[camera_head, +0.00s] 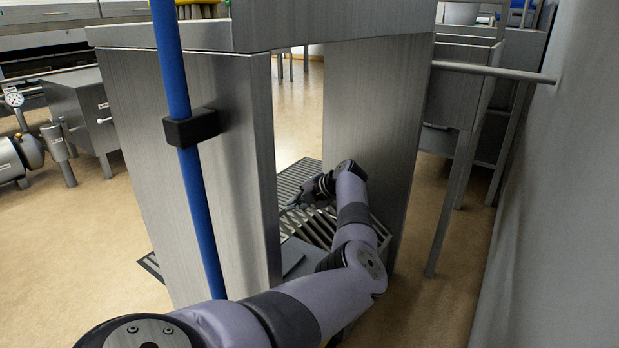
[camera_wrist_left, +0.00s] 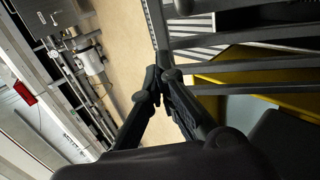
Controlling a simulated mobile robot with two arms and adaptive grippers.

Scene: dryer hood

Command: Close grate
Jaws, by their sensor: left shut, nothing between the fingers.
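The grate (camera_head: 318,228), a metal frame of parallel slats, sits low between the steel walls of the hood in the head view, apparently tilted. In the left wrist view its dark bars (camera_wrist_left: 250,66) fill the upper right. My left arm reaches into the hood opening, and my left gripper (camera_head: 291,207) is beside the grate and partly hidden. In the left wrist view my left gripper (camera_wrist_left: 157,88) has its fingertips together with nothing held. Its tips are close to the bar ends; I cannot tell whether they touch. My right gripper is not in view.
The hood's steel walls (camera_head: 365,110) stand on both sides of my left arm. A blue hose (camera_head: 172,75) runs down the front left panel. A yellow surface (camera_wrist_left: 265,78) lies behind the bars. A flat slatted floor strip (camera_head: 298,175) lies beyond. Open floor (camera_head: 70,240) is at left.

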